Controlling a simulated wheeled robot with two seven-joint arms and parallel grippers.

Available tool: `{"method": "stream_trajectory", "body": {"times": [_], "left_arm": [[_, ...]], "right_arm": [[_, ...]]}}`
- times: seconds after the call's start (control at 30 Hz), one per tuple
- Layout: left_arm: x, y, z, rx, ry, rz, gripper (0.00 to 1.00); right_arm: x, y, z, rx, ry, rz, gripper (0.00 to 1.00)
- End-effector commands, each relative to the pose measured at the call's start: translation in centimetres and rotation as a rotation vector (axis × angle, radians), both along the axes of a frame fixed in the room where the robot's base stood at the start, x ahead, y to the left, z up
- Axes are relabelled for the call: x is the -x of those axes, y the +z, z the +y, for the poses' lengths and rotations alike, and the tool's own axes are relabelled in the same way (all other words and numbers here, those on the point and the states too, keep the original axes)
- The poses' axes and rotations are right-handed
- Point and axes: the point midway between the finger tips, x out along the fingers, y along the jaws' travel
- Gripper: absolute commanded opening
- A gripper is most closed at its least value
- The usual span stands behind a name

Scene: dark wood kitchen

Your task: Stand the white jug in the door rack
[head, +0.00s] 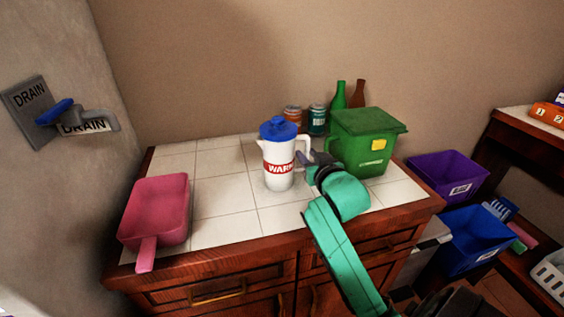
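The white jug (279,174) stands upright on the tiled counter. It has a blue lid, a red band with white lettering, and a white handle on its right side. My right gripper (309,158) comes in from the lower right and is at the jug's handle. The dark fingers overlap the lower handle, and I cannot tell whether they are closed on it or only beside it. My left gripper is not in view. No door rack can be made out in this view.
A green lidded bin (364,150) stands just right of my gripper. Jars (317,120) and bottles (340,100) stand behind. A pink scoop (155,210) lies at the counter's left. Purple (447,172) and blue (473,238) bins are at right. Left counter tiles (222,190) are clear.

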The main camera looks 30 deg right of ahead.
Motion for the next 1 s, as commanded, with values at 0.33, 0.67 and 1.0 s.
{"method": "stream_trajectory", "body": {"times": [0.33,0.67,1.0], "left_arm": [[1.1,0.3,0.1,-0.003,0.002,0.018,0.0],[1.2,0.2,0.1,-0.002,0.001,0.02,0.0],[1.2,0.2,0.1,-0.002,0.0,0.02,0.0]], "right_arm": [[-3.0,-0.7,-1.0,0.0,0.0,0.0,0.32],[-3.0,-0.7,-1.0,0.0,0.0,0.0,0.0],[-3.0,-0.7,-1.0,0.0,0.0,0.0,0.0]]}}
